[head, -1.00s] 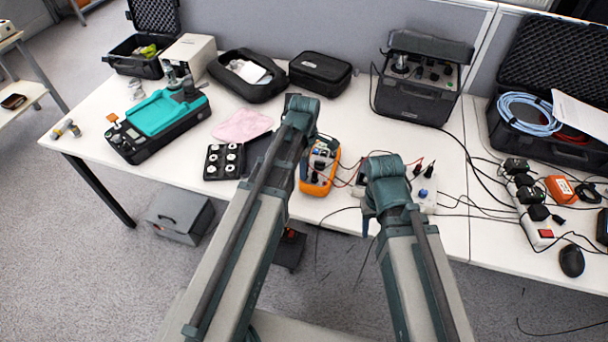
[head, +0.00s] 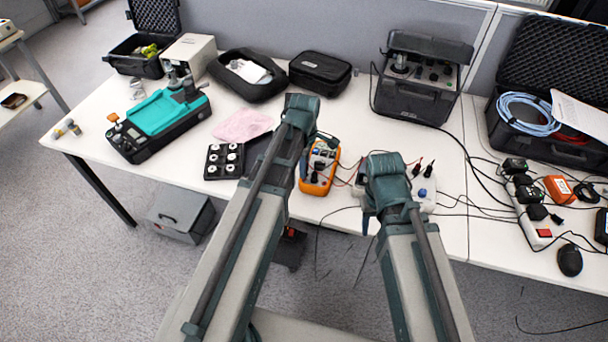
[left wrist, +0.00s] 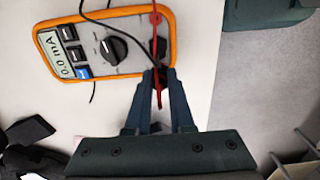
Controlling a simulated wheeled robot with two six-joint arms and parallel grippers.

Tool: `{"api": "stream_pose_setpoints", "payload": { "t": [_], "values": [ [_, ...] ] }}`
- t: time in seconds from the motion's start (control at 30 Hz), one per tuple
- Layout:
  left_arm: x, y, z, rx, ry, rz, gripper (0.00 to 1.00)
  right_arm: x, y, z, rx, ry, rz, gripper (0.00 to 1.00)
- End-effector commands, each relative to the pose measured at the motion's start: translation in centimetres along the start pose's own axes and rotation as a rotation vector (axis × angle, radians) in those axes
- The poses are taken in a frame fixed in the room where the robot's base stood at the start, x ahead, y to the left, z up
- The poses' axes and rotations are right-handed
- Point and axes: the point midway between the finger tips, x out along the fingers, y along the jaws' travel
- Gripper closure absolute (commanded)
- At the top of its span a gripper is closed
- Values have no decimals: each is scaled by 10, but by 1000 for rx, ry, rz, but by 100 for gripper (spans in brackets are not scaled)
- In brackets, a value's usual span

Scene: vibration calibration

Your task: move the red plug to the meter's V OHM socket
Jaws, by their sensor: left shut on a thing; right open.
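The orange-rimmed multimeter (head: 333,172) lies on the table, partly covered by my left arm. In the left wrist view the meter (left wrist: 128,72) shows its display reading 0.0 mA (left wrist: 56,55), a black dial (left wrist: 114,50) and a row of buttons. My left gripper (left wrist: 159,72) is shut on the red plug (left wrist: 159,96) at the meter's socket edge. Whether the plug sits in a socket cannot be told. A black plug (left wrist: 157,47) stands just beyond the fingertips. A red lead (left wrist: 155,18) runs past it. My right gripper (head: 368,215) is open, its fingers mostly hidden.
A white box with knobs and leads (head: 424,190) stands right of the meter, partly behind my right arm. A black tray of round parts (head: 224,161) and a pink cloth (head: 243,125) lie to the left. Cables and a power strip (head: 538,222) crowd the right table.

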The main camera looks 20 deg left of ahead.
Motion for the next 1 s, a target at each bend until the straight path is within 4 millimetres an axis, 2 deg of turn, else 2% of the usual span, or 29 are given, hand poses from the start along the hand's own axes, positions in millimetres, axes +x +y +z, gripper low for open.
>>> {"api": "stream_pose_setpoints", "payload": {
  "t": [0.7,1.0],
  "values": [
    [-35,0,0,0,0,0,100,-35,3,2,0,0,0,50],
    [-35,0,0,0,0,0,100,-35,3,2,0,0,0,50]
  ]
}}
